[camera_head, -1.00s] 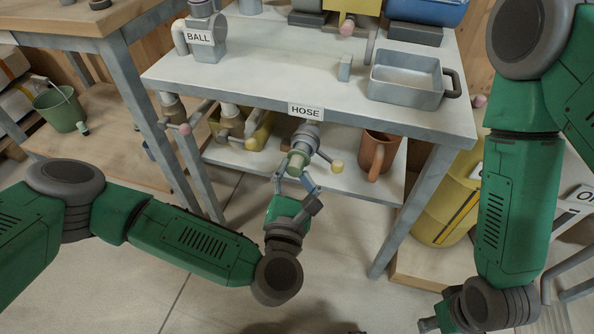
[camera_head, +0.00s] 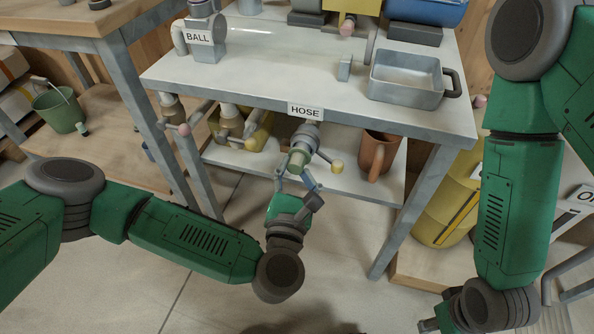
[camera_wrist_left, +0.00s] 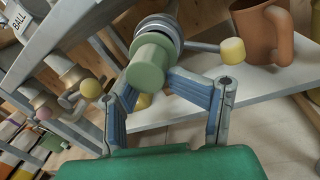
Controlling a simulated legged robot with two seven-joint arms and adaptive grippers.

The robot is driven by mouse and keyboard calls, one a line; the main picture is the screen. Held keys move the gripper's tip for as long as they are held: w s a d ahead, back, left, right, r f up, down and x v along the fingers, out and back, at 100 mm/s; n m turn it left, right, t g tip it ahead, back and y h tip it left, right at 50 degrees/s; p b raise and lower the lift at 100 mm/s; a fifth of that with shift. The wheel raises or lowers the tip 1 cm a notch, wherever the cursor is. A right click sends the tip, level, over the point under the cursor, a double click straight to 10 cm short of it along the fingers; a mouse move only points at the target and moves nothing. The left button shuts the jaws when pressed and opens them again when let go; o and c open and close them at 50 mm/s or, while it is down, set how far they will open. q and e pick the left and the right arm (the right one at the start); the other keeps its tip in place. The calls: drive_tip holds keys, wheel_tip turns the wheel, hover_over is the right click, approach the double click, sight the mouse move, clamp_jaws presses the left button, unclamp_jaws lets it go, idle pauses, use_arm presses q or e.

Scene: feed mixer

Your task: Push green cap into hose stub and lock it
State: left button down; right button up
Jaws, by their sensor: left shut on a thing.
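The green cap (camera_head: 298,160) is at the near end of the grey hose stub (camera_head: 307,134), below the HOSE label (camera_head: 305,111). The left wrist view shows the cap (camera_wrist_left: 148,65) lined up with the stub (camera_wrist_left: 158,27) and against its collar; how deep it sits is hidden. A lever with a yellow knob (camera_wrist_left: 232,51) sticks out to the right of the stub. My left gripper (camera_head: 297,180) is shut on the cap, with one blue-grey finger on either side. My right gripper (camera_head: 430,324) is at the bottom edge, partly cut off, far from the stub.
The bench (camera_head: 270,85) overhangs the stub. Other valves with pink and yellow knobs (camera_head: 184,129) stand to the left. A brown jug (camera_head: 377,155) is on the lower shelf to the right. A metal tray (camera_head: 408,82) is on top. The floor in front is open.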

use_arm(q)
drive_tip(key=shift+w+d, duration=0.2)
drive_tip(key=shift+w, duration=0.45)
drive_tip(key=c, duration=0.7)
unclamp_jaws()
drive_tip(key=s, duration=0.4)
drive_tip(key=s+a, duration=0.1)
drive_tip(key=s, duration=0.2)
drive_tip(key=s+a, duration=0.1)
drive_tip(key=s, duration=0.3)
drive_tip(key=shift+s+f, duration=0.25)
drive_tip(key=shift+s, duration=0.1)
